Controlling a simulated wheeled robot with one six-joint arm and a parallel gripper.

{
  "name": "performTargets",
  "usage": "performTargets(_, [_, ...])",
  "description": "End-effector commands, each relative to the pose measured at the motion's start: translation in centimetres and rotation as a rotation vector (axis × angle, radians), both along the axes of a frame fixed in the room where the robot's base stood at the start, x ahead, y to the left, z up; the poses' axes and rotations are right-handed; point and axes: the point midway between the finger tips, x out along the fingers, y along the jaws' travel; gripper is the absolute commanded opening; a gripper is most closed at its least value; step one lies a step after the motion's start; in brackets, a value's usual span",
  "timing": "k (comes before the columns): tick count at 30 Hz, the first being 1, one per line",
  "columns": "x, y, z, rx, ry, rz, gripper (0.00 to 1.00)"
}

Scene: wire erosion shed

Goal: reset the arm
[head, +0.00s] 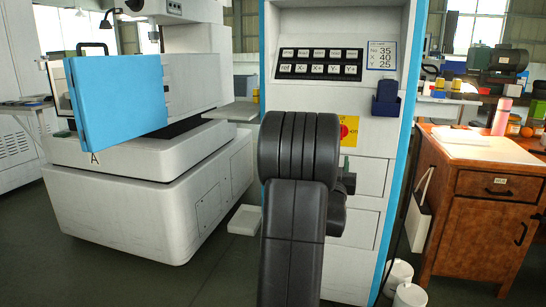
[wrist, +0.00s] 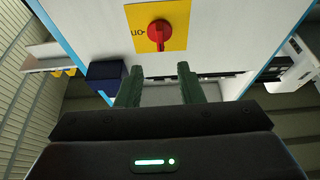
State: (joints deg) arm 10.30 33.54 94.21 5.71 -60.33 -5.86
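My arm (head: 293,210) stands folded in front of the white control cabinet in the head view. My gripper (wrist: 158,85) shows in the wrist view with its two green fingers apart and nothing between them. The fingers point toward the cabinet front, just short of a red rotary switch (wrist: 158,32) on a yellow plate (wrist: 178,14) in that picture. In the head view the yellow plate (head: 352,124) is partly hidden behind my arm, and my gripper is mostly hidden there too.
A white machine with a blue door (head: 118,100) stands left. A wooden workbench (head: 480,200) stands right, with white buckets (head: 410,295) beside it. Open floor (head: 130,285) lies front left.

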Motion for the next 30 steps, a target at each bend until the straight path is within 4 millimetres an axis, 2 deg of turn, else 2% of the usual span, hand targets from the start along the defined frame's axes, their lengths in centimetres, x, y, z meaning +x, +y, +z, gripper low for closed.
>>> performTargets(3, [-1.1, 0.3, -0.5, 0.0, 0.001, 0.0, 0.34])
performTargets(30, [11.5, -3.3, 5.0, 0.0, -0.004, 0.0, 0.34])
